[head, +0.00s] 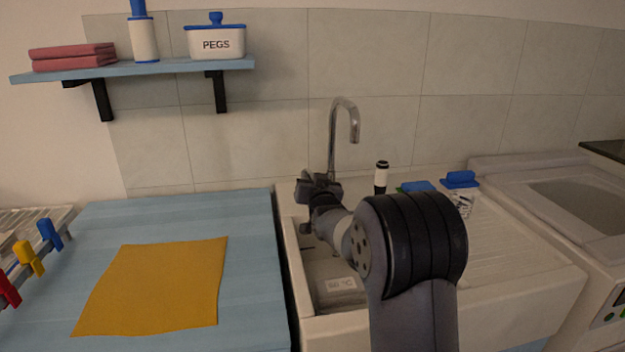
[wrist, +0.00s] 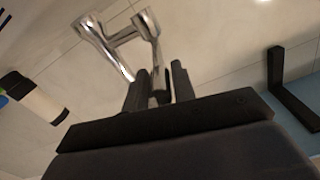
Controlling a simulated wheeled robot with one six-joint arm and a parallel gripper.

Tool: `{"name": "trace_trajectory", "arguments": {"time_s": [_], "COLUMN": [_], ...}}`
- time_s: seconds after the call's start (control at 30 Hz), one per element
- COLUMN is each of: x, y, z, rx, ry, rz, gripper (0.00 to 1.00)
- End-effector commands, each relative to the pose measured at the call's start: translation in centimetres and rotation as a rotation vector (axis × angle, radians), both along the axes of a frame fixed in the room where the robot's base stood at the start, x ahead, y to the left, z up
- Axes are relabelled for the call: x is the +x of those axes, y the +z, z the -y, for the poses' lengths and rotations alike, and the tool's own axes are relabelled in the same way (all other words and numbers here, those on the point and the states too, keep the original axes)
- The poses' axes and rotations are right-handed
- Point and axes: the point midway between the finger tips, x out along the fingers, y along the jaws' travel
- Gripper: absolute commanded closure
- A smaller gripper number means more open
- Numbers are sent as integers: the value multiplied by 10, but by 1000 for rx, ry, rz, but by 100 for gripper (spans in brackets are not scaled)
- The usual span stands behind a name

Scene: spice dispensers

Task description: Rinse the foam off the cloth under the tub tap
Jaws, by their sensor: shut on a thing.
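The yellow cloth (head: 160,285) lies flat on the blue worktop at left, with no foam that I can make out. The chrome tap (head: 345,120) rises at the back of the white tub (head: 293,245), its spout curving over to the right. My gripper (head: 318,185) is at the foot of the tap, away from the cloth. In the wrist view my gripper (wrist: 159,85) has its fingers on either side of the tap's chrome handle (wrist: 148,28) and is shut on it. The handle's lower end is partly hidden by the fingers. I cannot make out running water.
Blue worktop (head: 245,270) adjoins the tub. Coloured pegs (head: 28,258) stand on a rack at far left. A black-capped bottle (head: 381,178) and a blue-topped container (head: 460,195) stand behind my arm. A shelf (head: 150,68) holds a PEGS jar (head: 215,42), a bottle and folded red cloths.

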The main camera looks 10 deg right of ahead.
Motion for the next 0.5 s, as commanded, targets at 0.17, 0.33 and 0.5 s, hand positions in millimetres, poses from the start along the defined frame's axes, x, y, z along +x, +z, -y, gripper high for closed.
{"name": "trace_trajectory", "arguments": {"time_s": [0.17, 0.33, 0.5], "x": [1, 2, 2], "y": [6, 9, 7], "z": [0, 0, 0], "rx": [0, 0, 0], "ry": [0, 0, 0], "rz": [-30, -76, -83], "gripper": [100, 100, 100]}}
